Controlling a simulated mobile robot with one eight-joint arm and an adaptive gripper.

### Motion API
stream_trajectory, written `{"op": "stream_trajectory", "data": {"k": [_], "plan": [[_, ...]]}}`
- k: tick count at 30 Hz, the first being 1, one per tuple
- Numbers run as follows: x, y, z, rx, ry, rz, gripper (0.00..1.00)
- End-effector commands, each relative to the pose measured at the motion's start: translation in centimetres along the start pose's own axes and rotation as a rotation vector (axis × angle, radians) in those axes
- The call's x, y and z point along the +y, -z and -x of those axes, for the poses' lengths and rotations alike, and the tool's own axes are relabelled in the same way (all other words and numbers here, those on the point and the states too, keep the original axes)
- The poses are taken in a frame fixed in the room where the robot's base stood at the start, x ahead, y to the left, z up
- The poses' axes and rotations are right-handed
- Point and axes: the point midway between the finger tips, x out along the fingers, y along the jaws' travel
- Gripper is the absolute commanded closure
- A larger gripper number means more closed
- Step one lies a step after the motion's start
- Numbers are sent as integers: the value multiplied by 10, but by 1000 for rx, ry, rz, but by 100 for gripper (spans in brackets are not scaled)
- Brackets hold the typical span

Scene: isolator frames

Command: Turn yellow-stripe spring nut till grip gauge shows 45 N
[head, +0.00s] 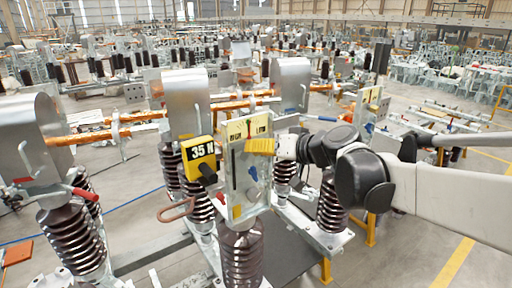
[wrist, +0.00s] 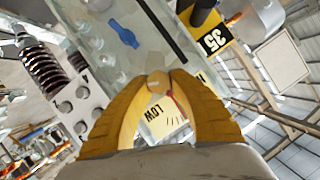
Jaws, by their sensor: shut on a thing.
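The grip gauge (head: 201,153) is a yellow box reading 35 N, left of an upright metal plate (head: 240,185) with HIGH and LOW labels. In the wrist view the gauge (wrist: 213,37) shows rotated and partly cut off, with 35 legible. My gripper (head: 248,147) reaches the plate from the right, its ribbed yellow fingers below the LOW label. In the wrist view my gripper (wrist: 158,78) has its fingertips closed around a small tan round end, which appears to be the spring nut (wrist: 157,87). Its yellow stripe cannot be made out. A LOW scale with a red pointer (wrist: 172,108) shows between the fingers.
Brown ribbed insulators (head: 243,255) stand below the plate and to its left. A metal housing (head: 187,100) stands behind the gauge. A blue part (wrist: 124,33) and a dark slot are on the plate. Other isolator frames crowd the background; grey floor shows at lower right.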

Motion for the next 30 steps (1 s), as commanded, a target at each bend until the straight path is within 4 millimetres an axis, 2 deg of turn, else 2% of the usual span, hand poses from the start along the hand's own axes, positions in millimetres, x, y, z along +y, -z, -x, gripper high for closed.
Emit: {"op": "stream_trajectory", "data": {"k": [18, 30], "plan": [[4, -2, -1, 2, 185, -449, 100], [3, -1, -1, 1, 242, -584, 100]]}}
